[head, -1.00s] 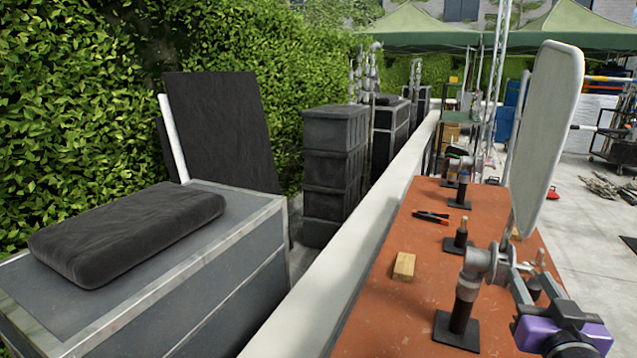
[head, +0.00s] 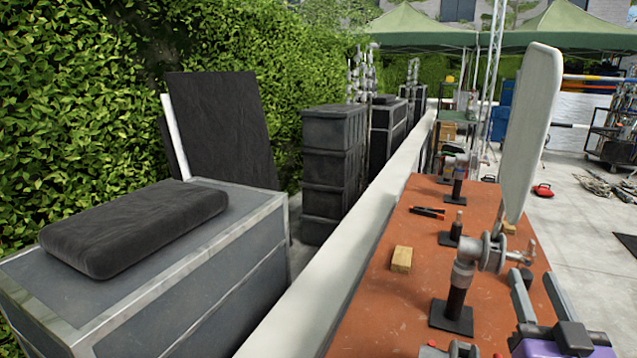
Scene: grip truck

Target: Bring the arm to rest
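My gripper (head: 533,275) is at the lower right of the head view, with its purple body at the bottom edge. Its two grey fingers are apart with nothing between them. It is over the right side of the orange-brown work surface (head: 395,318). Just beyond the fingertips, a grey metal clamp head (head: 468,255) stands on a short black post with a square base. A white panel (head: 533,120) stands nearly upright at this clamp head, tilted slightly. The fingers look apart from the clamp and the panel. My arm behind the gripper is mostly out of view.
A wooden block (head: 401,259) and a red-and-black tool (head: 428,212) lie on the work surface. More clamp heads on posts (head: 459,165) stand farther back. At left are a white ledge (head: 330,275) and a grey case (head: 190,290) with a black cushion (head: 130,230). Open pavement lies right.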

